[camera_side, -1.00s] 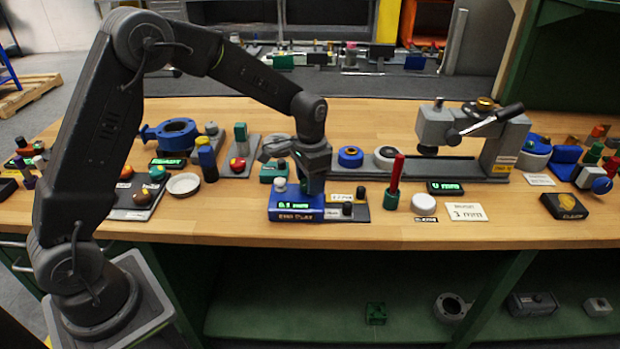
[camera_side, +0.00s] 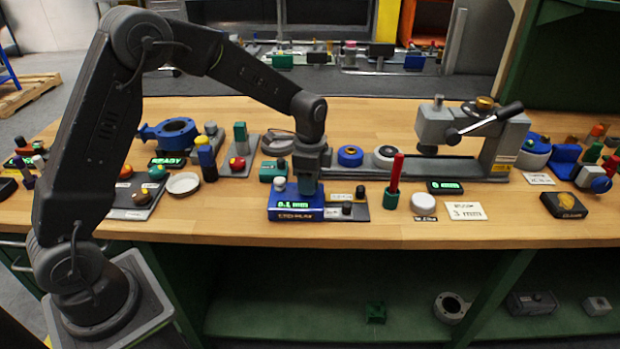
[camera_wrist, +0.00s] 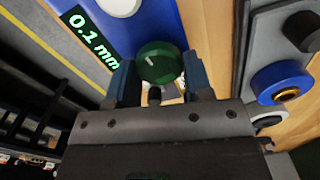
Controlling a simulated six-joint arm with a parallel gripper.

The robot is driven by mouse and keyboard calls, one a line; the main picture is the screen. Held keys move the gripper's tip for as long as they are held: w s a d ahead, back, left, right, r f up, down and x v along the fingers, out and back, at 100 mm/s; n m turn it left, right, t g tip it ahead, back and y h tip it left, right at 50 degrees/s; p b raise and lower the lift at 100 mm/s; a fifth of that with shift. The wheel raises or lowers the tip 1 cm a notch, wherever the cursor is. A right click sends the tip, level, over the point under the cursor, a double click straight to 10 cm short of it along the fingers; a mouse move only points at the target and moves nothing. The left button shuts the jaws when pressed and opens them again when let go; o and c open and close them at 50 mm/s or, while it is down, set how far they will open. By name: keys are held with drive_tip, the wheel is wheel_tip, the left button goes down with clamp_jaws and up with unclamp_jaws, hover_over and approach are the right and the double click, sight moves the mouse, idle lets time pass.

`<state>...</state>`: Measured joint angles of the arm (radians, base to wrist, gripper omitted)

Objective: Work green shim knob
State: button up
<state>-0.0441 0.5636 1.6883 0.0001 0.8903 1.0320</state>
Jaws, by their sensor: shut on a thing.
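The green shim knob (camera_wrist: 158,62) shows in the wrist view between the two blue fingers of my gripper (camera_wrist: 158,78), which is shut on it. A pale mark shows on the knob's top. The knob belongs to the blue shim box (camera_side: 284,209), whose green display (camera_wrist: 88,38) reads 0.1 mm. In the side view my gripper (camera_side: 307,188) points down over the right end of the box and hides the knob. A white round knob (camera_side: 279,183) stands on the box left of my gripper.
A small plate with two dark knobs (camera_side: 348,208) is close right of the box. A red rod in a green holder (camera_side: 394,180) and a white disc (camera_side: 424,202) stand further right. The lever press (camera_side: 480,130) is behind right. The front table edge is clear.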

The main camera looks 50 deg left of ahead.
idle(0.5)
drive_tip(key=o, duration=0.9)
drive_tip(key=shift+r, duration=0.1)
wheel_tip(320, 180, up, 14)
drive_tip(key=shift+f, duration=0.15)
drive_tip(key=shift+s, duration=0.1)
drive_tip(key=s+d+r+n+t, duration=0.1)
drive_tip(key=s+r+n+t, duration=0.35)
drive_tip(key=s, duration=0.85)
drive_tip(key=s+n, duration=0.2)
drive_tip(key=s, duration=0.2)
drive_tip(key=s+f+n, duration=0.1)
drive_tip(key=s+n, duration=0.1)
drive_tip(key=s, duration=0.2)
drive_tip(key=s+d+n+t, duration=0.1)
drive_tip(key=s+n, duration=0.2)
drive_tip(key=s, duration=0.1)
drive_tip(key=shift+s+f, duration=0.3)
drive_tip(key=shift+s, duration=0.1)
